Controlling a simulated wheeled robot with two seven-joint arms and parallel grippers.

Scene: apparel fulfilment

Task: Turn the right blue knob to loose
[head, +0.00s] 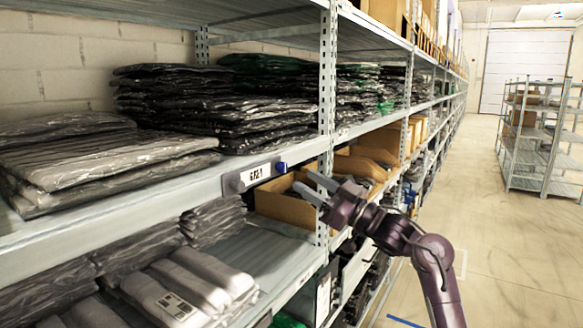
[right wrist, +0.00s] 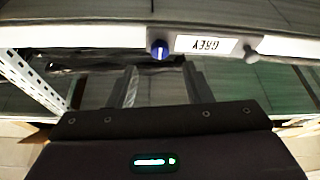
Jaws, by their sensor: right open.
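The right blue knob (head: 281,167) sits on the front edge of the shelf, at the right end of a white label (head: 259,175) reading GREY. In the right wrist view, which is upside down, the blue knob (right wrist: 159,49) shows a pale stripe and lies just beyond the fingertips, lined up with the gap between them. A dark grey knob (right wrist: 251,54) is at the label's other end. My right gripper (head: 315,186) is open and empty, to the right of the blue knob and slightly lower, apart from it. My left gripper is not in view.
Stacks of bagged garments (head: 95,160) lie on the shelf above the label. A cardboard bin (head: 287,205) stands on the level below, and a steel upright (head: 327,90) rises close to my right gripper.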

